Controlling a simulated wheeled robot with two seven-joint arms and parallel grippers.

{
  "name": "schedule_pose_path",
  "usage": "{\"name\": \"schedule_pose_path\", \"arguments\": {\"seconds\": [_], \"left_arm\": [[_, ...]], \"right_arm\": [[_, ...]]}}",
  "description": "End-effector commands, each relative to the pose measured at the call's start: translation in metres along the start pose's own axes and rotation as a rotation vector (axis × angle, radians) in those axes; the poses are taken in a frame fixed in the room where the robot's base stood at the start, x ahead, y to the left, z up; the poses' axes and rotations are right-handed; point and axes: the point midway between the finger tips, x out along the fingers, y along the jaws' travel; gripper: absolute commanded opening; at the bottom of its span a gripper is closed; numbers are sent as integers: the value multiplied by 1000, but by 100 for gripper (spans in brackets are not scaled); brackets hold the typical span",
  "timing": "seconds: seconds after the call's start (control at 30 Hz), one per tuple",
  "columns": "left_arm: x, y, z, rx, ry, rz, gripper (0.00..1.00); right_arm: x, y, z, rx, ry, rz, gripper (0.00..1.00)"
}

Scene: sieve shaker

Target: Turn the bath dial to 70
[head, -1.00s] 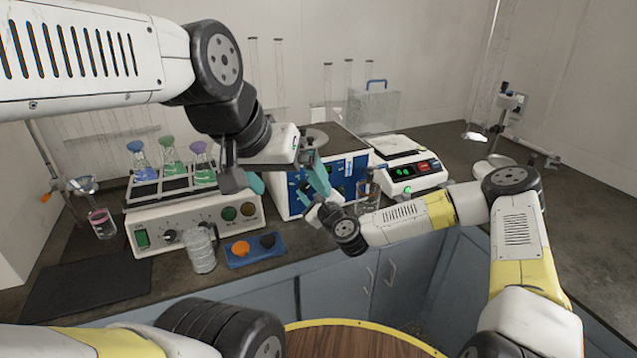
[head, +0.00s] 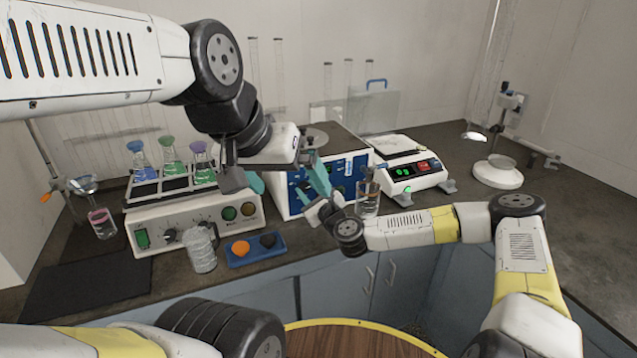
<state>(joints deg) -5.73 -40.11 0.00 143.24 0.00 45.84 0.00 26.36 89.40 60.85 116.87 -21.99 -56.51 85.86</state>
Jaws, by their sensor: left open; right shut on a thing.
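A blue-fronted white box (head: 355,170) with a round plate on top stands at the middle of the bench. Small knobs show on its front, but their readings are too small to tell. A white unit (head: 190,238) with a flask rack on top and dials on its front stands left of it. I cannot tell which is the bath. My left gripper (head: 286,180) is open in front of the blue-fronted box, its teal-padded fingers spread apart. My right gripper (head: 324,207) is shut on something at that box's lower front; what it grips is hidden.
A glass beaker (head: 368,200) stands just right of my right gripper. A lit balance (head: 412,172) is at its right. A clear beaker (head: 200,250) and a blue tray (head: 256,250) with orange and dark pieces lie at the bench's front. A black mat (head: 88,285) is at left.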

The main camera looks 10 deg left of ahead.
Motion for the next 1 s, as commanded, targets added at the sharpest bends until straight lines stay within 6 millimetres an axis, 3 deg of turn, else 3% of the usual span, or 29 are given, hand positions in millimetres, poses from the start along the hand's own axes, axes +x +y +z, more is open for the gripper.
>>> {"name": "schedule_pose_path", "arguments": {"seconds": [0.07, 0.1, 0.2, 0.57, 1.0], "left_arm": [[0, 0, 0, 0, 0, 0, 100], [0, 0, 0, 0, 0, 0, 100], [0, 0, 0, 0, 0, 0, 100], [0, 0, 0, 0, 0, 0, 100], [0, 0, 0, 0, 0, 0, 100]], "right_arm": [[-1, 1, -1, 3, 3, 3, 0], [-1, 1, -1, 3, 3, 2, 40], [0, 1, -1, 2, 2, 2, 54], [-5, 0, -1, 1, 2, 1, 54], [-71, 0, -1, 2, 2, 1, 54]]}}
